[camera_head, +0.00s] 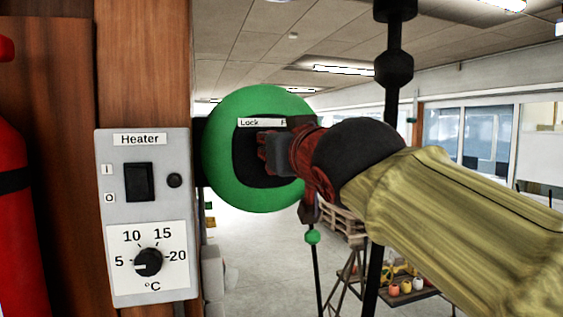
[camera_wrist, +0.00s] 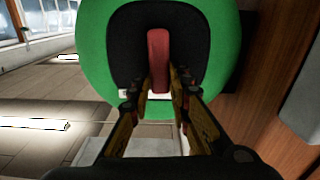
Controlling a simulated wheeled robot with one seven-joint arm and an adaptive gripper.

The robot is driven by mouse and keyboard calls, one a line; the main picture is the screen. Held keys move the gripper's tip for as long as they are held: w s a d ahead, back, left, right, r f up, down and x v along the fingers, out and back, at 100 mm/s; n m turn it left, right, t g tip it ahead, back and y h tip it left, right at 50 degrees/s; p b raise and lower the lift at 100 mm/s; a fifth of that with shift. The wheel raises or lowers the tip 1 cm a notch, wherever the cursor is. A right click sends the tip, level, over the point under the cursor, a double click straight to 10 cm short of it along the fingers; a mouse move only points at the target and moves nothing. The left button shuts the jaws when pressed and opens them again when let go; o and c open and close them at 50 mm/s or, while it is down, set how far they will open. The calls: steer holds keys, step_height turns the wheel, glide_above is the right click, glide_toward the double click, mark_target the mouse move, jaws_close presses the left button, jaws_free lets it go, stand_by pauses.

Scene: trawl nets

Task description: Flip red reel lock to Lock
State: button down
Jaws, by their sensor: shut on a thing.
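A green round reel (camera_head: 225,160) has a black plate with a white label reading "Lock" (camera_head: 251,122) at its upper left. The label's right end, starting with "F", is covered. In the wrist view the red lock lever (camera_wrist: 158,50) stands out from the black plate (camera_wrist: 125,35) on the green reel (camera_wrist: 92,45). My gripper (camera_wrist: 160,84) has its fingers on both sides of the lever's near part and is shut on it. In the head view my gripper (camera_head: 283,152) is in front of the plate and hides most of the lever, so its exact setting cannot be told.
A grey heater panel (camera_head: 118,225) with switch and dial is on the wooden post (camera_head: 145,60) left of the reel. A red extinguisher (camera_head: 15,240) is at the far left. A dark vertical pole (camera_head: 392,100) stands behind my arm.

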steer(key=n+b, duration=0.1)
steer(key=a+n+b, duration=0.1)
steer(key=n, duration=0.1)
steer(key=a+n+b, duration=0.1)
steer(key=n, duration=0.1)
steer(key=shift+s+f, duration=0.3)
steer(key=shift+f, duration=0.1)
stand_by(0.3)
steer(key=c, duration=1.7)
jaws_free()
steer(key=shift+o, duration=0.3)
steer(key=v, duration=1.2)
